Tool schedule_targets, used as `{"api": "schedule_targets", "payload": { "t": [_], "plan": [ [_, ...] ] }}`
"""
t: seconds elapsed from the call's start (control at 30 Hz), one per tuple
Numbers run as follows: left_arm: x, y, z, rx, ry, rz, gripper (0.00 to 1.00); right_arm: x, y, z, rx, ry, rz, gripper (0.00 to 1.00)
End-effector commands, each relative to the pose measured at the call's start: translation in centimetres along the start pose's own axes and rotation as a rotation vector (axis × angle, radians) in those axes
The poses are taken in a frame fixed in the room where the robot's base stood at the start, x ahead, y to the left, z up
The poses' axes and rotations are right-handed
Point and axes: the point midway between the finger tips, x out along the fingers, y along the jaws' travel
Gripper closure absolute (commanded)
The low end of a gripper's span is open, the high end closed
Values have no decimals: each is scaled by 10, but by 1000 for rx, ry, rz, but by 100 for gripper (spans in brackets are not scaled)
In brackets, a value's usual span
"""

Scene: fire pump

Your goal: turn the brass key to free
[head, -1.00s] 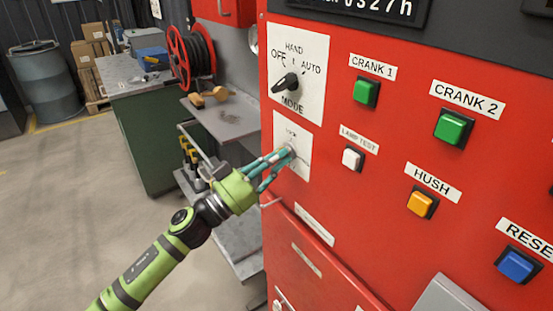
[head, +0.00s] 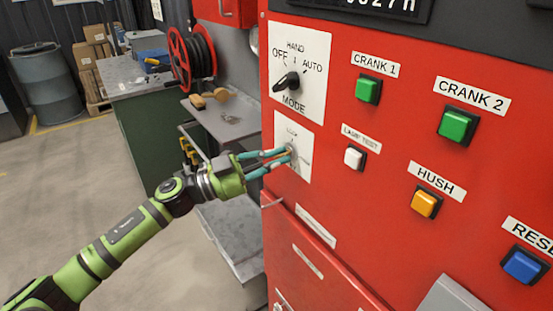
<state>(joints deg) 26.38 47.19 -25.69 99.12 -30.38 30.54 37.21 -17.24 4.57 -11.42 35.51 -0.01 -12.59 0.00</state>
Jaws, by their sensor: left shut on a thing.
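The white lock plate (head: 304,166) is on the red panel, below the mode switch plate. The brass key is too small and too covered by my fingers to make out clearly. My left gripper (head: 289,157) reaches in from the left with its teal fingers at the lock in the middle of the plate. The fingers are shut on the key there, one above the other. I cannot tell the key's exact angle. My right gripper is not in view.
Above the lock is the black mode knob (head: 288,82). To the right are the white lamp test button (head: 354,157), the green crank 1 button (head: 368,89) and the yellow hush button (head: 425,203). A workbench (head: 150,95) stands left of the panel.

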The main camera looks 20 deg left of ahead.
Motion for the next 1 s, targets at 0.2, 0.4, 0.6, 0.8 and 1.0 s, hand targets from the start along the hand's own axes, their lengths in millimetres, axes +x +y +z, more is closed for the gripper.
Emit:
{"api": "schedule_targets", "payload": {
  "t": [0.2,0.4,0.6,0.8,1.0],
  "plan": [
    [1,-10,-3,201,3,67,100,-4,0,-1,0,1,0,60],
    [2,-10,-3,364,3,134,100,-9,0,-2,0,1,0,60],
    [2,-10,-4,495,4,188,100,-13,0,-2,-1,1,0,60],
    [2,-9,-3,584,4,226,100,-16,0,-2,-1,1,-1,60],
    [2,-9,-3,628,4,245,100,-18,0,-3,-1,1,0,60]
  ]
}}
